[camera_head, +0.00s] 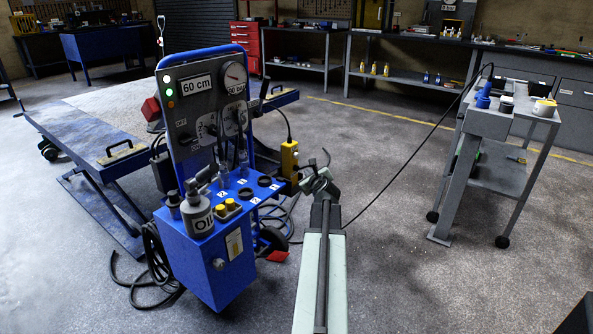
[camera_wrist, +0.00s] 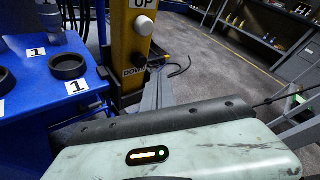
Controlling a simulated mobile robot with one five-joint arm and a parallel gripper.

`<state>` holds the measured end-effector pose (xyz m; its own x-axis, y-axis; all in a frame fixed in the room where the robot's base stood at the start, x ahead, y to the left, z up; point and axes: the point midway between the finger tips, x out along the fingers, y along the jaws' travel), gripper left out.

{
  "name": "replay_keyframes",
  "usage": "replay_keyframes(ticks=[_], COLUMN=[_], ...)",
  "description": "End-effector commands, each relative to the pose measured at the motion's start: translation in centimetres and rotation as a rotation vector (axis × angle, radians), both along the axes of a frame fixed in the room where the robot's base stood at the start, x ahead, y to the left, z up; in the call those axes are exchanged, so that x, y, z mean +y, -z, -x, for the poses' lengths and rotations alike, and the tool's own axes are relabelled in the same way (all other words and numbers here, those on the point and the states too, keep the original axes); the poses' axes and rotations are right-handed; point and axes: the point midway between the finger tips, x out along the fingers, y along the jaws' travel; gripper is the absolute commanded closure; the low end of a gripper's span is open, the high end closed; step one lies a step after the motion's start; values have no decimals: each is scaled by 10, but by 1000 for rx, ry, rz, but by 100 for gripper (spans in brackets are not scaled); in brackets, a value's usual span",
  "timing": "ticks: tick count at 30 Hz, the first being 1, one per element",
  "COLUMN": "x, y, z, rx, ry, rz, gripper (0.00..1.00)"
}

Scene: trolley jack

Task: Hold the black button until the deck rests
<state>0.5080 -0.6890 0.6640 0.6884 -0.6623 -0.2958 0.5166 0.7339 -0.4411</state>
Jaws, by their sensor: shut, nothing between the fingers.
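The yellow control box (camera_head: 289,157) hangs beside the blue cart in the head view. In the wrist view the box (camera_wrist: 126,45) shows a white button (camera_wrist: 144,25) under the word UP. The black button (camera_wrist: 138,58) sits lower, by the word DOWN. My gripper (camera_wrist: 160,82) is shut and empty, just right of the box's lower part; I cannot tell whether it touches the button. It also shows in the head view (camera_head: 321,184). The blue lift deck (camera_head: 70,123) stands raised at the left on its frame.
The blue cart (camera_head: 212,262) stands close on the left, with an oil can and a panel reading 60 cm. Cables and hoses lie on the floor around it. A grey trolley (camera_head: 487,124) stands at the right. The floor between is mostly clear.

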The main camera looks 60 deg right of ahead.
Motion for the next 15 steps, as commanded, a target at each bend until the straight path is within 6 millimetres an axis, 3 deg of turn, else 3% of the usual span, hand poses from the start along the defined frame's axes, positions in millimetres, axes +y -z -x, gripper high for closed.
replay_keyframes(ticks=[4,15], x=[0,1], y=[0,0], z=[-12,-14], rx=[0,0], ry=[-2,-2], rz=[1,1], gripper=[100,100])
